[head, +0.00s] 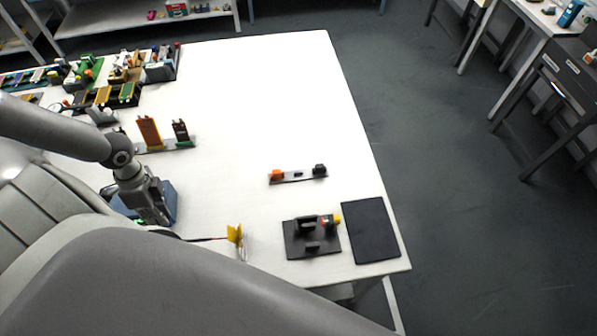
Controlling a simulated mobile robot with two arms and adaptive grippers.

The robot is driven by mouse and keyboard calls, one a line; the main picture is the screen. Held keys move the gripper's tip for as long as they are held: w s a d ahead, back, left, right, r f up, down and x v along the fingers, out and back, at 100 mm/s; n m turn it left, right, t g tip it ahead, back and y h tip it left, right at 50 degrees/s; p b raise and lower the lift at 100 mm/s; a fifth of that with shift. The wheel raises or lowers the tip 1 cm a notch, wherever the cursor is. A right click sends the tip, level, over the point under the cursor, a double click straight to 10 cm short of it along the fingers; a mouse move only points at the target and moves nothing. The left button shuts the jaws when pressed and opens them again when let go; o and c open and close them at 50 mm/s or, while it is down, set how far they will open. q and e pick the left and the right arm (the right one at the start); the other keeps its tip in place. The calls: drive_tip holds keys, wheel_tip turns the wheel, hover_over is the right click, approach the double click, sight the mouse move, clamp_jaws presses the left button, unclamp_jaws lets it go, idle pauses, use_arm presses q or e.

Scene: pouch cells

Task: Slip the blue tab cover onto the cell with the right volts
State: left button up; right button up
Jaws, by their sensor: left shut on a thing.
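My left gripper (153,212) is low over the near left of the white table, beside a blue box (170,196). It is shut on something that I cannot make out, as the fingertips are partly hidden. An orange cell (149,131) and a smaller dark brown cell (181,131) stand upright in a rack behind it. No voltage can be read. A thin strip (285,180) holds an orange cover (277,174), a small dark blue piece (298,173), perhaps the blue tab cover, and a black cover (320,169). My right gripper is not in view.
A yellow piece (237,235) with a thin dark and red rod stands at the near edge. A black fixture (296,246) and a black mat (371,231) lie at the right corner. Crowded trays (124,98) fill the far left. The table's middle (265,110) is clear.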

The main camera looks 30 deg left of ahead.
use_arm(q)
drive_tip(key=s+a+b, duration=0.1)
drive_tip(key=s+a, duration=0.3)
drive_tip(key=s, duration=0.3)
drive_tip(key=s+a+r+b, duration=0.1)
drive_tip(key=s+a, duration=0.2)
drive_tip(key=s, duration=0.3)
drive_tip(key=s+a+b, duration=0.1)
drive_tip(key=s+a, duration=0.3)
drive_tip(key=s, duration=0.3)
drive_tip(key=shift+s+a+r+g+h, duration=0.15)
drive_tip(key=shift+s+a+g+h, duration=0.15)
drive_tip(key=shift+g, duration=0.1)
drive_tip(key=shift+b+x, duration=1)
drive_tip(key=shift+x, duration=0.05)
drive_tip(key=shift+b+x, duration=0.85)
drive_tip(key=shift+x, duration=0.05)
drive_tip(key=o, duration=0.8)
